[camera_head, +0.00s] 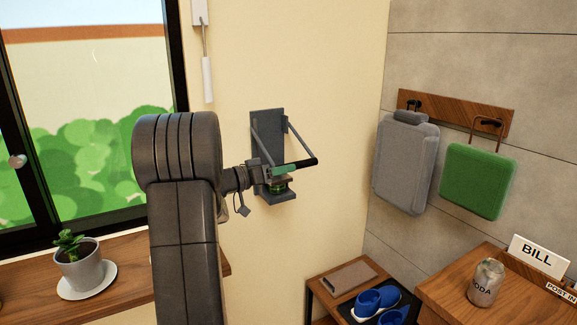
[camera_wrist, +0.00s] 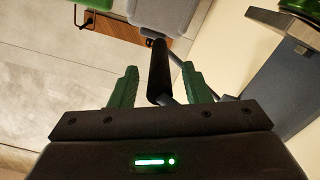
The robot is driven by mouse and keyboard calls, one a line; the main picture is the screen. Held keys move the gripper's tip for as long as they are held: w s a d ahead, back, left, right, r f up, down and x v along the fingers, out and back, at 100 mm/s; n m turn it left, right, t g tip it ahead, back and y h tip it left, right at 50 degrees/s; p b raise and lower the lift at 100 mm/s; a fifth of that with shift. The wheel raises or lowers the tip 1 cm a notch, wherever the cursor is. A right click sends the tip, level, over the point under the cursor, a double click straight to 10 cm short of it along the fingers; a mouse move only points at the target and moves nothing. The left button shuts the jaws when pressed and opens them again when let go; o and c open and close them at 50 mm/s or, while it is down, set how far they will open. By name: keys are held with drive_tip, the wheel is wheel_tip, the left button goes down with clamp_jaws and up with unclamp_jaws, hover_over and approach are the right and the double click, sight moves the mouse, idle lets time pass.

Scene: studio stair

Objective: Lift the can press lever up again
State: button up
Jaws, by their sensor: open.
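The grey can press (camera_head: 262,128) is fixed to the cream wall, with a green can (camera_head: 277,188) low in it. Its lever is down, with the black grip (camera_head: 311,162) pointing right, roughly level. My gripper (camera_head: 288,169) is at the lever. In the wrist view, the open green fingers of my gripper (camera_wrist: 160,78) stand on either side of the black lever grip (camera_wrist: 159,68), with gaps visible. The press body (camera_wrist: 290,85) and part of the green can (camera_wrist: 302,6) show at the right. My arm hides part of the wall left of the press.
A grey bag (camera_head: 404,165) and a green bag (camera_head: 478,182) hang from a wooden rack at right. Below are a shoe shelf with blue slippers (camera_head: 377,299) and a wooden counter with a soda can (camera_head: 485,283). A potted plant (camera_head: 80,268) stands on the windowsill.

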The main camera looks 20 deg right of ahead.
drive_tip(key=shift+d, duration=1.15)
drive_tip(key=shift+c, duration=0.2)
clamp_jaws()
drive_tip(key=shift+r, duration=0.15)
